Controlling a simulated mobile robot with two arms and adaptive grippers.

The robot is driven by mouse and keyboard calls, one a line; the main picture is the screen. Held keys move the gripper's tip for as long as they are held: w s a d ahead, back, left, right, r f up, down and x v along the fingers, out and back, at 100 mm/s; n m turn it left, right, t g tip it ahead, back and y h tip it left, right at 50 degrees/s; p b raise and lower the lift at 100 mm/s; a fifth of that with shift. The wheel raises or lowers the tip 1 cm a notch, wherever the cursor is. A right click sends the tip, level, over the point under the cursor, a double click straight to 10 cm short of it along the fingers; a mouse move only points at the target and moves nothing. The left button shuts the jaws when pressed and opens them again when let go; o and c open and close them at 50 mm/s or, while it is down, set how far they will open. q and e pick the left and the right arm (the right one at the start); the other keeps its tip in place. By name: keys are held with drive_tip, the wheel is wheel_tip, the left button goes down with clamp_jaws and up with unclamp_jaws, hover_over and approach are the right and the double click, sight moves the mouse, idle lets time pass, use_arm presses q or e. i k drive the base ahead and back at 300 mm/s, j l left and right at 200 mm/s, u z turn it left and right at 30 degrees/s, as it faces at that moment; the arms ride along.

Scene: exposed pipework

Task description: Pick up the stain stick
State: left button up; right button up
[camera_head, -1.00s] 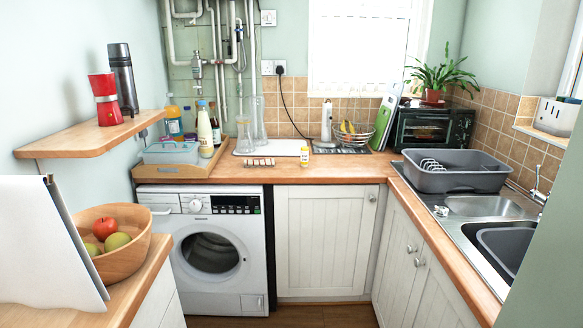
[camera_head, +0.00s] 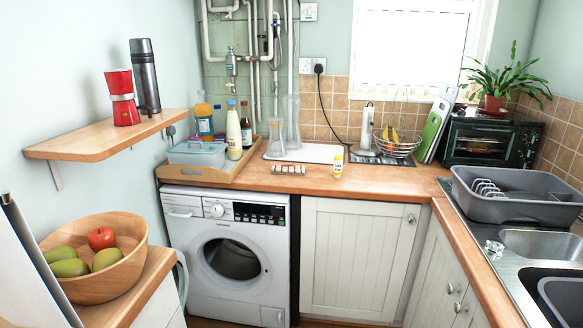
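Neither of my grippers shows in the head view.
A rack of small items (camera_head: 289,169) lies left of the bottle. A wooden tray (camera_head: 205,172) with bottles and a tub stands above the washing machine (camera_head: 228,250). A wire fruit basket (camera_head: 398,147) is behind right. A wooden bowl (camera_head: 120,280) and shelf (camera_head: 75,147) flank the left.

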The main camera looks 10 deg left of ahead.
sight(338, 159)
drive_tip(key=i+j, duration=0.1)
drive_tip(key=i, duration=1.05)
